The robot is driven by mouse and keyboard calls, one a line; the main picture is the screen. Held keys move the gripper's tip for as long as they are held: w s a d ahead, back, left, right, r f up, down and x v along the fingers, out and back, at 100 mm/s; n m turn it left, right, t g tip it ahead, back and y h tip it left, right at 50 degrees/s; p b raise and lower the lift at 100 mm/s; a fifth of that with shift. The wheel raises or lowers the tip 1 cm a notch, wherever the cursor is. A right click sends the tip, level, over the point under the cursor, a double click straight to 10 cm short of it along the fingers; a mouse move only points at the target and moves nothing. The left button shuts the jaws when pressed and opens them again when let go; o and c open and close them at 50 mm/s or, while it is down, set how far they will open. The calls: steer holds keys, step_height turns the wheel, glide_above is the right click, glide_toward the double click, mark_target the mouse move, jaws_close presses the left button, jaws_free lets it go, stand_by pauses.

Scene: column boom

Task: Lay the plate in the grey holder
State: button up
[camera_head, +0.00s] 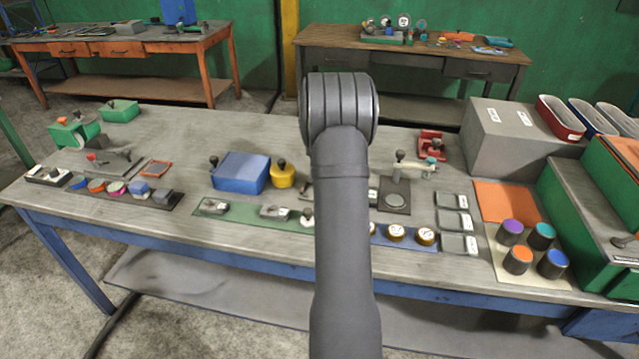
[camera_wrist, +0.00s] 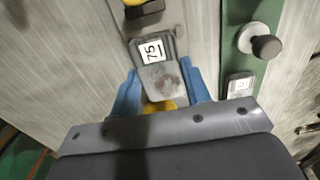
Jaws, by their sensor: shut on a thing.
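The plate (camera_wrist: 160,77), grey with a white "75" label, sits between the two blue fingers of my gripper (camera_wrist: 161,92) in the wrist view. My gripper is shut on it. In the head view my own arm hides the gripper and the plate. Several grey, shallow, labelled trays stand in a column right of my arm in the head view, one of them here (camera_head: 452,200); they may be the grey holder, but I cannot tell for sure. A yellow part (camera_wrist: 160,106) shows below the plate, between the fingers.
A green strip (camera_head: 245,217) bearing grey labelled pieces and knobs lies left of my arm; a green strip with a knob (camera_wrist: 266,46) is right of the plate in the wrist view. A blue box (camera_head: 240,172), yellow pot (camera_head: 283,175) and coloured-top cylinders (camera_head: 518,260) stand around.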

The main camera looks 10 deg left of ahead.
steer(key=shift+w+a+f, duration=0.15)
steer(key=shift+a+f, duration=0.15)
steer(key=shift+a, duration=0.15)
steer(key=shift+f, duration=1.9)
steer(key=shift+f, duration=0.1)
steer(key=o, duration=1.4)
steer(key=shift+f, duration=0.1)
step_height(320, 180, up, 12)
steer(key=shift+r, duration=0.2)
steer(key=shift+f, duration=0.1)
